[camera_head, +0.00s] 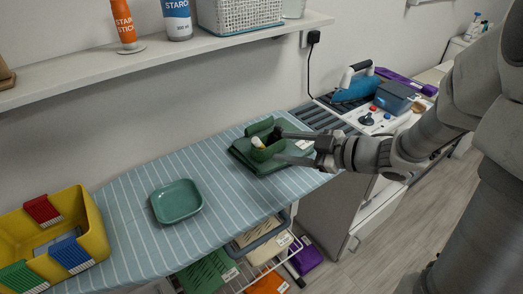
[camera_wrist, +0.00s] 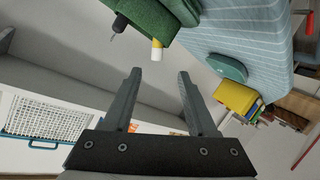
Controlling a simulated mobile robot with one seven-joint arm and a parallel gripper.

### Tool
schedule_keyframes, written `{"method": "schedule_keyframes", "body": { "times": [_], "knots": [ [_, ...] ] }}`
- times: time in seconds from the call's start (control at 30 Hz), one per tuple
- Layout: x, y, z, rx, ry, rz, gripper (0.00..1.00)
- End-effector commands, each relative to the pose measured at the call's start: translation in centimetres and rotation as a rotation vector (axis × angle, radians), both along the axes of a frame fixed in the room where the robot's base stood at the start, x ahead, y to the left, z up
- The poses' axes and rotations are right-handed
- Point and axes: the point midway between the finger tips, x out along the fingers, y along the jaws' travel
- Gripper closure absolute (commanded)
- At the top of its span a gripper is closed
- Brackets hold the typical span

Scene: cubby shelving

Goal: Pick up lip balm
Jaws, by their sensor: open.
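The lip balm's lower part is hidden in the holder.
A dark, thin-tipped item (camera_wrist: 120,23) sticks out of the holder beside the lip balm. A green dish (camera_head: 177,202) and a yellow bin (camera_head: 75,232) lie left on the striped board (camera_head: 125,215). A shelf (camera_head: 160,55) runs above. A blue iron (camera_head: 355,88) stands behind right.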

Motion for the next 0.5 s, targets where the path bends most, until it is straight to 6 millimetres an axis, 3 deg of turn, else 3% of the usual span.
{"method": "schedule_keyframes", "body": {
  "times": [0.2,0.5],
  "knots": [
    [2.2,3.0,-1.5,-0.001,0.0,0.001,0.42],
    [3.7,4.8,-2.3,0.001,0.0,0.0,0.42]
  ]
}}
